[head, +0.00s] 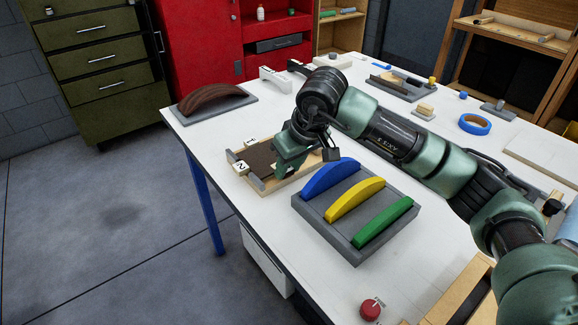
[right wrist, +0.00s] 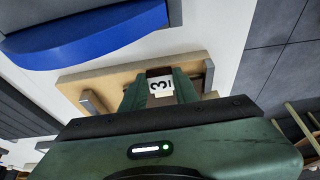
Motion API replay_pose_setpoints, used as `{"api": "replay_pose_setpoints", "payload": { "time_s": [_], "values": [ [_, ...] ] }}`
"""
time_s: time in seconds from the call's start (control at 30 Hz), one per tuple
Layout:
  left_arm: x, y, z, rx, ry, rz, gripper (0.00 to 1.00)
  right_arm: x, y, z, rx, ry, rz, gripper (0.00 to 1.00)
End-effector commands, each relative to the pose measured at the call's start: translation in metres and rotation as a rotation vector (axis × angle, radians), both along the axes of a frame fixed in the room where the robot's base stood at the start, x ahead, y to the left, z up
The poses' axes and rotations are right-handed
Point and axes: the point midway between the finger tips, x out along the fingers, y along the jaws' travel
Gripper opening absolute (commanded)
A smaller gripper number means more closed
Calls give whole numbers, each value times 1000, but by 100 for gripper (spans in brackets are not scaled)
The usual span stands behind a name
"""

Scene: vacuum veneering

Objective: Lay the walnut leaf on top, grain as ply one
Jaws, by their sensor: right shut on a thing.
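My right gripper (head: 291,163) is over the right end of a shallow wooden tray (head: 285,183) on the white table. In the right wrist view its fingers (right wrist: 161,88) are shut on a small dark brown walnut leaf with a white tag "3" (right wrist: 160,86). I cannot tell whether that leaf is clear of the tray floor. Dark brown leaves (head: 258,158) lie in the left part of the tray, by a white tag "2" (head: 240,167). A curved dark brown stack (head: 212,97) sits on a grey base at the table's far left corner. My left gripper is out of view.
A grey rack (head: 338,238) with blue, yellow and green curved blocks stands close to the tray, nearer the front. A red knob (head: 371,308) is at the front edge. A blue tape roll (head: 474,124) lies to the right. White table lies clear between the tray and the curved stack.

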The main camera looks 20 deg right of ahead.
Motion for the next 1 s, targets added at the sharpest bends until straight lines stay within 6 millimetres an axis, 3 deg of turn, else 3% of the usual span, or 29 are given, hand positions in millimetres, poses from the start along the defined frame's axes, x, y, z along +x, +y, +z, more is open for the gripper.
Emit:
{"api": "replay_pose_setpoints", "payload": {
  "time_s": [1.0],
  "values": [
    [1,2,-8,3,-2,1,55,0,0,-2,0,-1,-1,0]
  ]
}}
